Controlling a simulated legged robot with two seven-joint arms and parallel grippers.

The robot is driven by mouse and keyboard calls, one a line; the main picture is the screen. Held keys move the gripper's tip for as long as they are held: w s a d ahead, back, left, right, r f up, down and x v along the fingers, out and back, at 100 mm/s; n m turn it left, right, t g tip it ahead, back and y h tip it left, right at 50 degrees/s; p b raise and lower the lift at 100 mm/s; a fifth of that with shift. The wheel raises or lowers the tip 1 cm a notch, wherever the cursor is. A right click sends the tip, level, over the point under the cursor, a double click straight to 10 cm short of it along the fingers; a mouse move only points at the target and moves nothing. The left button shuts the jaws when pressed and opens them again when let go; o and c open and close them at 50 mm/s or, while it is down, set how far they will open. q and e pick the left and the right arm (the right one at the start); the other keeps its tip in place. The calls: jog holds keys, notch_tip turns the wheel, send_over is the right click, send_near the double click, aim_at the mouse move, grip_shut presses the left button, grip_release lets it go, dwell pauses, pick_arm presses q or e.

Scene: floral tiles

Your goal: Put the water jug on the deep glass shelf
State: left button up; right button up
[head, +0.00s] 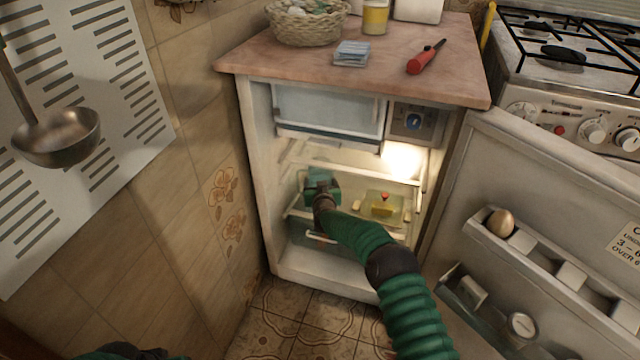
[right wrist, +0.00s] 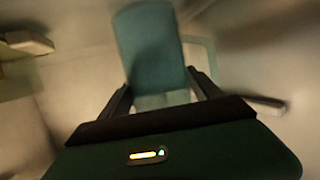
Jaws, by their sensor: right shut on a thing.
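The open fridge has an upper shelf (head: 345,168) and a glass shelf (head: 352,214) below it. My right arm reaches into the fridge. My right gripper (head: 321,196) is at the left part of the interior, at about the level of the glass shelf. In the right wrist view the gripper (right wrist: 163,92) is shut on a teal block-like thing, which seems to be the water jug (right wrist: 150,45). The jug shows small in the head view (head: 318,180). I cannot tell whether its base touches the shelf.
A dish with a yellow block (head: 383,209) and a small red thing sits right of my gripper. The fridge door (head: 540,190) stands open to the right, with an egg (head: 500,222) in its rack. A freezer box (head: 328,108) is above.

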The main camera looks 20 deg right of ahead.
jog(key=shift+f, duration=0.1)
jog(key=o, duration=1.5)
jog(key=shift+o, duration=0.7)
jog(key=shift+f, duration=0.15)
jog(key=shift+s+r+p, duration=0.3)
jog(key=shift+p, duration=0.15)
jog(key=shift+s+a+r+p, duration=0.15)
jog(key=shift+s+r+p, duration=0.1)
jog(key=shift+s+p, duration=0.55)
jog(key=shift+p+v, duration=2.8)
jog(key=shift+p, duration=0.8)
